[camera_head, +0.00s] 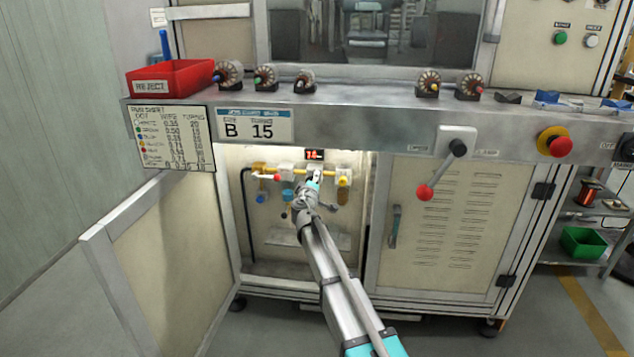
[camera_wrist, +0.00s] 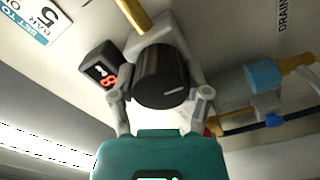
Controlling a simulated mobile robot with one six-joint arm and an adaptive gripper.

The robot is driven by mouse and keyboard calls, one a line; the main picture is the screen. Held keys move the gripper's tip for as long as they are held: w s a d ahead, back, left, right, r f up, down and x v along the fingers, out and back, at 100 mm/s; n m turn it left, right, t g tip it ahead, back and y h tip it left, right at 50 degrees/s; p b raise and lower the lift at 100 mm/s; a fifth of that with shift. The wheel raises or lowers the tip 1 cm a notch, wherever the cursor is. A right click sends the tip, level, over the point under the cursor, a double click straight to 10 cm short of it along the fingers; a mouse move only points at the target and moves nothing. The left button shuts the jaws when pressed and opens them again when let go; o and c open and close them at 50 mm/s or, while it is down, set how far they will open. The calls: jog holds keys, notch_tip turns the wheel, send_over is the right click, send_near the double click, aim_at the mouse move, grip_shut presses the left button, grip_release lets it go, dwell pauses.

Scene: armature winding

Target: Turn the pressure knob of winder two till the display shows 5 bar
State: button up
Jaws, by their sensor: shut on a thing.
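My gripper (camera_wrist: 162,98) has its two fingers closed on the sides of a black round knob (camera_wrist: 160,76) with a white pointer line on its face. The knob sits on a white body fed by a yellow pipe. A small black display (camera_wrist: 104,71) with a white digit and a red digit stands just left of the knob; its full reading is hard to make out. In the head view my gripper (camera_head: 313,181) reaches into the open lower cabinet, below the red-lit display (camera_head: 314,154), and hides the knob. A "5 bar" label (camera_wrist: 42,18) is on the panel.
The open cabinet door (camera_head: 125,265) swings out at left; the closed door (camera_head: 440,220) is at right. Beside the knob are a blue-capped fitting (camera_wrist: 265,77) and a "DRAIN" label (camera_wrist: 284,15). A red-balled lever (camera_head: 425,192) and an emergency stop (camera_head: 560,145) are on the machine front.

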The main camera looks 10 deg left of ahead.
jog(key=shift+w+m, duration=0.1)
jog(key=shift+m, duration=0.5)
jog(key=shift+a, duration=0.1)
jog(key=o, duration=1.1)
jog(key=shift+o, duration=0.2)
jog(key=s, duration=1.2)
jog(key=shift+a, duration=0.15)
jog(key=shift+s, duration=0.1)
